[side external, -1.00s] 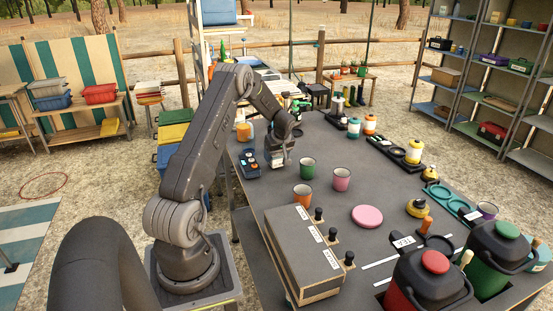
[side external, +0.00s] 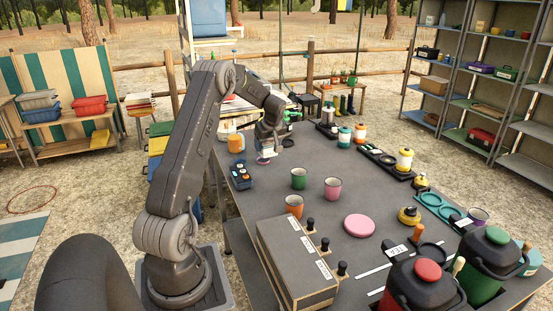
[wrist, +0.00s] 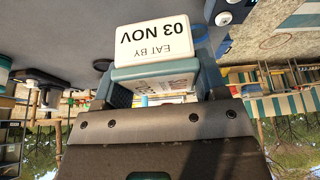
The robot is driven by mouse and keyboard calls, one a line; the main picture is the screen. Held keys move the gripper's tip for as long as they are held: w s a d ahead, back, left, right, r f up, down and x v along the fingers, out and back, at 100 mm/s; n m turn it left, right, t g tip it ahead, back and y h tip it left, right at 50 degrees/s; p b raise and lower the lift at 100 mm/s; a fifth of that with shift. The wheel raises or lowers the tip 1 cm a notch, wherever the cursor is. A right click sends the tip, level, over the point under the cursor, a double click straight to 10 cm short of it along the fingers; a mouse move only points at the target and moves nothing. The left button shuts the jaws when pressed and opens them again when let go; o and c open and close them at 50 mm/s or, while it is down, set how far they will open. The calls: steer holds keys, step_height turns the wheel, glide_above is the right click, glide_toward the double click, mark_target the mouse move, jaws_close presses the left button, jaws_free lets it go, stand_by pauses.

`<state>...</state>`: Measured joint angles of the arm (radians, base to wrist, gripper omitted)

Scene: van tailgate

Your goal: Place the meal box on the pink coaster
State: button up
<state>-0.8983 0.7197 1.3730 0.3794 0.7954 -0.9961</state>
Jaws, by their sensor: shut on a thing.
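The meal box is in my gripper (side external: 267,149), held above the far left part of the grey table. In the wrist view the meal box (wrist: 157,42) shows a white face reading "EAT BY 03 NOV" and a teal-grey body between the two fingers. In the side view it is small and partly hidden by the gripper. The pink coaster (side external: 359,226) lies flat and bare on the table, nearer the camera and to the right, well apart from the box.
Green (side external: 299,178), pink (side external: 332,188) and orange (side external: 294,206) cups stand between the gripper and the coaster. A long dark box with knobs (side external: 297,264) lies at the front left. Red-lidded (side external: 427,281) and green-lidded (side external: 490,254) containers stand at the front right. A blue tray (side external: 240,177) is near the gripper.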

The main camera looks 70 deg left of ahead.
steer(key=w+d+r+m+t, duration=0.2)
steer(key=w+d+m, duration=0.4)
steer(key=d, duration=0.8)
steer(key=m+t+h, duration=0.1)
steer(key=m+t, duration=0.1)
steer(key=m, duration=0.2)
glide_above(361, 219)
steer(key=s+d, duration=0.1)
steer(key=s, duration=0.1)
step_height(361, 219, down, 6)
steer(key=shift+w+r, duration=0.1)
steer(key=shift+w+d+f, duration=0.2)
steer(key=shift+f, duration=1.9)
